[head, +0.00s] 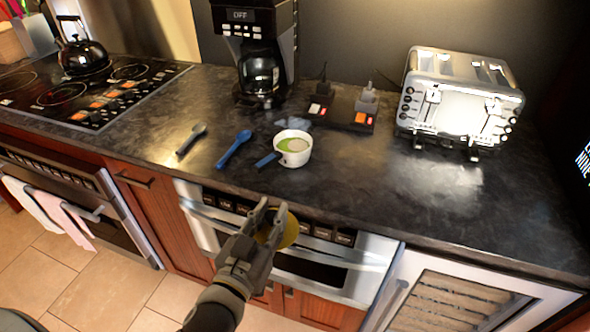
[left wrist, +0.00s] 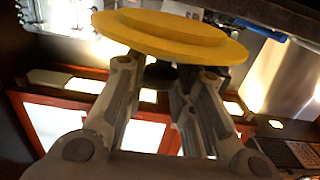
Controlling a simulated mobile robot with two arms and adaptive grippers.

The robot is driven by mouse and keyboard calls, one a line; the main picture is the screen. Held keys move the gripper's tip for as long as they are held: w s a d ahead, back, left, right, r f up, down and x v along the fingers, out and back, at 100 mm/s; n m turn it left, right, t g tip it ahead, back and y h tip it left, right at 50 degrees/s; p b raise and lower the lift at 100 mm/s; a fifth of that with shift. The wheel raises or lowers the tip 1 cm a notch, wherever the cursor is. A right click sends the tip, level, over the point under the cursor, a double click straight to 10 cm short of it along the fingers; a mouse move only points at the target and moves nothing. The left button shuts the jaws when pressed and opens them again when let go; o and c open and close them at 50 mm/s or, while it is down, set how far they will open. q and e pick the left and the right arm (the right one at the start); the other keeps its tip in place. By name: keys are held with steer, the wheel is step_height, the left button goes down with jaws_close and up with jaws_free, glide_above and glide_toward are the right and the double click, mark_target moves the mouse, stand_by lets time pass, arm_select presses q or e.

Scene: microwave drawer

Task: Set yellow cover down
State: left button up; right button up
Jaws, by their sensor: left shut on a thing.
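My left gripper (head: 268,218) is shut on the yellow cover (head: 289,231), in front of the counter's front edge and the microwave drawer. In the left wrist view the cover (left wrist: 170,35) is a round yellow disc with a raised middle, held at the tips of my left gripper (left wrist: 160,65). In the head view the fingers hide part of the cover. A white bowl (head: 293,149) with green contents stands uncovered on the counter beyond the gripper. My right gripper is not in view.
A blue spoon (head: 234,149) and a grey-blue spoon (head: 191,138) lie left of the bowl. A coffee maker (head: 259,60), a power strip (head: 341,113) and a toaster (head: 459,103) stand farther back. The counter (head: 370,185) is clear right of the bowl.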

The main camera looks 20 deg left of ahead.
arm_select(q)
steer(key=w+p, duration=0.2)
steer(key=w, duration=0.8)
steer(key=shift+w+d, duration=0.15)
steer(key=shift+w, duration=0.65)
steer(key=w+p, duration=0.1)
steer(key=w, duration=0.2)
steer(key=shift+w+r, duration=0.1)
steer(key=shift+w, duration=0.15)
steer(key=shift+w+d+f, duration=0.1)
steer(key=shift+w+f, duration=0.05)
steer(key=shift+f, duration=0.35)
steer(key=shift+f, duration=0.1)
steer(key=o, duration=0.8)
